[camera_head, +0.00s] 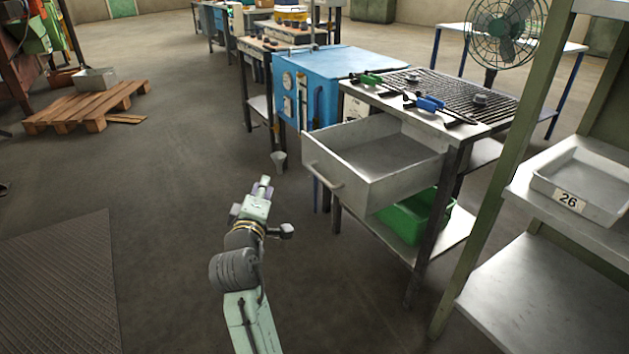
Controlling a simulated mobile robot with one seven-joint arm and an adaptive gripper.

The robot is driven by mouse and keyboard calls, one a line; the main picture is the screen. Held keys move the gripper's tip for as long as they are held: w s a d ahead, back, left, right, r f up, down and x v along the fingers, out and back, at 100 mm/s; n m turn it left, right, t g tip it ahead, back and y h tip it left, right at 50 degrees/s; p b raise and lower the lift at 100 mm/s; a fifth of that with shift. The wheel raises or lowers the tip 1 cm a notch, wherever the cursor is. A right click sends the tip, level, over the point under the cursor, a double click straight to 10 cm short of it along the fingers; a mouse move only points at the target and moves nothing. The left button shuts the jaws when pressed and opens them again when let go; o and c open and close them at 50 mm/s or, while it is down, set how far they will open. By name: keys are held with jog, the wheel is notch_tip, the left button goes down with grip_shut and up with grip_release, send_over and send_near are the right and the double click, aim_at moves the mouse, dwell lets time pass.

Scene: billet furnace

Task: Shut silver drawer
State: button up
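The silver drawer (377,191) is pulled far out of the work table, with its open top showing an empty inside. Its bar handle (324,175) is on the front panel facing left. My gripper (266,184) is left of the drawer front and apart from it, with floor visible between them. The fingers look small and close together, and I cannot tell whether they are open or shut. I see nothing held in the gripper.
The table top (470,129) above the drawer holds a grate and tools. A green bin (412,219) sits on the lower shelf beneath. A blue cabinet (335,70) stands behind. A shelf rack with a tray (533,184) marked 26 is at right.

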jog(key=d+f+h, duration=0.1)
jog(key=d, duration=0.1)
jog(key=w+d+f+g+h, duration=0.1)
jog(key=d+f, duration=0.1)
jog(key=w+d+f+h, duration=0.1)
jog(key=d+f, duration=0.1)
jog(key=shift+f+g, duration=0.2)
jog(key=shift+g, duration=0.1)
grip_shut()
jog(key=shift+s+d+p+x, duration=0.1)
jog(key=shift+d+p+x, duration=0.3)
jog(key=shift+x, duration=1.65)
jog(key=shift+s+d+p+x, duration=0.1)
jog(key=shift+d+p+x, duration=0.3)
jog(key=shift+x, duration=1.65)
jog(key=shift+d+p+x, duration=0.4)
jog(key=shift+d+x, duration=0.05)
jog(key=shift+x, duration=1.6)
jog(key=shift+d+f, duration=0.1)
jog(key=shift+f, duration=0.05)
